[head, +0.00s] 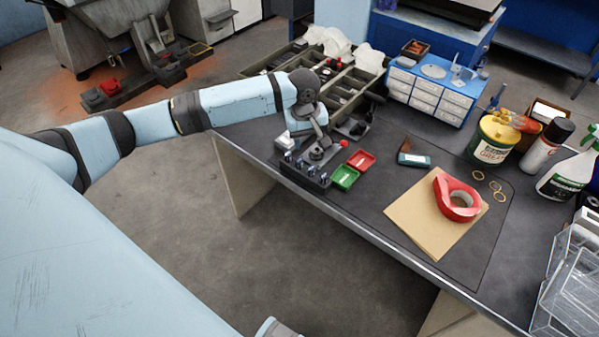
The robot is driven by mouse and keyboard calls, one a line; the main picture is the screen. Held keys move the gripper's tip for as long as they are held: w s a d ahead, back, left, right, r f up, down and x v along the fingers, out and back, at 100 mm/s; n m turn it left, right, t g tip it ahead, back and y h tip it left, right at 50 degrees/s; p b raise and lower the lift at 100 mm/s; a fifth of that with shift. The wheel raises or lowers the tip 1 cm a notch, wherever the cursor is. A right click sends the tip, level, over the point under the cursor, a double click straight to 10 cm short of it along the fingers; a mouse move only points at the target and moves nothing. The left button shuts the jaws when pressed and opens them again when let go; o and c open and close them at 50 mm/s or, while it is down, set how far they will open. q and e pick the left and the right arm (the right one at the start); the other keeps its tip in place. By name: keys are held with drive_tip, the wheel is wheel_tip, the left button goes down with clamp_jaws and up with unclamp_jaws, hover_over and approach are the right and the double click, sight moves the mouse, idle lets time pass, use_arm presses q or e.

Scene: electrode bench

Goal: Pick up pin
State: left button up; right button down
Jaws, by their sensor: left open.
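A dark holder block (306,174) with several small upright metal pins (289,156) stands at the near left edge of the bench. I cannot tell which of these small parts is the task's pin. My left gripper (320,148) is open and points down over the back of the block, close to the pins. Its fingers are small and dark against dark parts, so I cannot see whether they touch anything. A small red-topped piece (344,143) is just right of the gripper.
Green (345,177) and red (361,160) trays lie right of the block. A dark compartment tray (345,88) and a drawer cabinet (432,88) stand behind. Red tape (457,212) rests on brown card (420,218). A can (492,140) and bottles are at right.

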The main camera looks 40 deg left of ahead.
sight(299, 161)
use_arm(q)
drive_tip(key=a+r+n, duration=0.2)
drive_tip(key=a, duration=0.2)
drive_tip(key=shift+g+y, duration=0.4)
drive_tip(key=f, duration=0.4)
drive_tip(key=f+b, duration=0.1)
drive_tip(key=f, duration=0.3)
drive_tip(key=w+f, duration=0.1)
drive_tip(key=f, duration=0.4)
drive_tip(key=shift+d+f, duration=0.1)
drive_tip(key=shift+d, duration=0.15)
drive_tip(key=shift+c, duration=0.4)
clamp_jaws()
